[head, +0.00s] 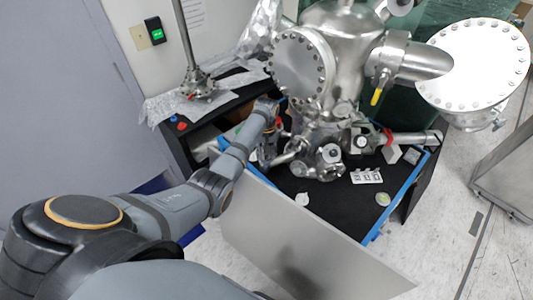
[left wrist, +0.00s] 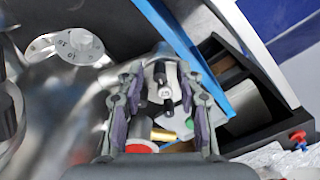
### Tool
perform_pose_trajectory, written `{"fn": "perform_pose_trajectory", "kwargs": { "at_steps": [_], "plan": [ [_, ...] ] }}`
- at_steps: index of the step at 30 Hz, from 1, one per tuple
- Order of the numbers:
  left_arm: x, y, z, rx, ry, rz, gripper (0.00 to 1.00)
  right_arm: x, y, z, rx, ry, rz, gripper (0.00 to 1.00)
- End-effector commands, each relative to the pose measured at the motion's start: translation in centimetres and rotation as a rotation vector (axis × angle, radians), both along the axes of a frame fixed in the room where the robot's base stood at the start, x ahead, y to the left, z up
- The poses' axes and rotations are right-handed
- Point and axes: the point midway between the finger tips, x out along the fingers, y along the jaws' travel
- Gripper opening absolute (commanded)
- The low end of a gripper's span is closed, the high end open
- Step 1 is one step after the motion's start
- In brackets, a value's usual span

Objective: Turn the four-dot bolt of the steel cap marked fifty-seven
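My left gripper (left wrist: 163,92) is open in the left wrist view, its two purple-padded fingers spread apart. Between and beyond them is a small steel cap (left wrist: 172,97) with several dark bolts standing out of it. A mark on its face is too small to read. I cannot tell whether a finger touches a bolt, and no dot marks can be made out. A second round steel cap (left wrist: 80,44) with dark markings sits to the upper left, clear of the fingers. In the head view, my left gripper (head: 269,150) is at the left side of the steel chamber (head: 330,60), partly hidden.
A brass stub (left wrist: 163,134) and a red disc (left wrist: 140,147) lie close below the fingers. A blue table edge (left wrist: 197,60) runs along the right. In the head view, the black tabletop (head: 335,205) has bare room in front of the chamber, and a grey panel (head: 300,245) stands before it.

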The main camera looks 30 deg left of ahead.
Motion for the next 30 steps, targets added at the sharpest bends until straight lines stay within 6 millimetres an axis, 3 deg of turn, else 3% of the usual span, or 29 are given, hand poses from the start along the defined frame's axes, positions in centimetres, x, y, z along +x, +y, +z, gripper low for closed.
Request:
{"fn": "perform_pose_trajectory", "kwargs": {
  "at_steps": [15, 20, 27, 30],
  "plan": [
    [0.1, 0.1, 10.4, 0.001, -0.003, 0.001, 0.36, -0.1, 0.3, 0.0, 0.003, 0.001, -0.001, 0.45],
    [0.0, 0.0, 11.7, 0.001, -0.002, 0.001, 0.36, -0.1, 0.3, 0.0, 0.003, 0.001, -0.001, 0.45],
    [0.0, 0.0, 11.8, 0.001, -0.001, 0.0, 0.36, -0.1, 0.3, 0.0, 0.004, 0.001, -0.001, 0.45],
    [0.0, 0.7, 11.5, 0.013, -0.006, 0.007, 0.24, -0.1, 0.3, -0.2, 0.004, 0.001, -0.001, 0.45]
  ]
}}
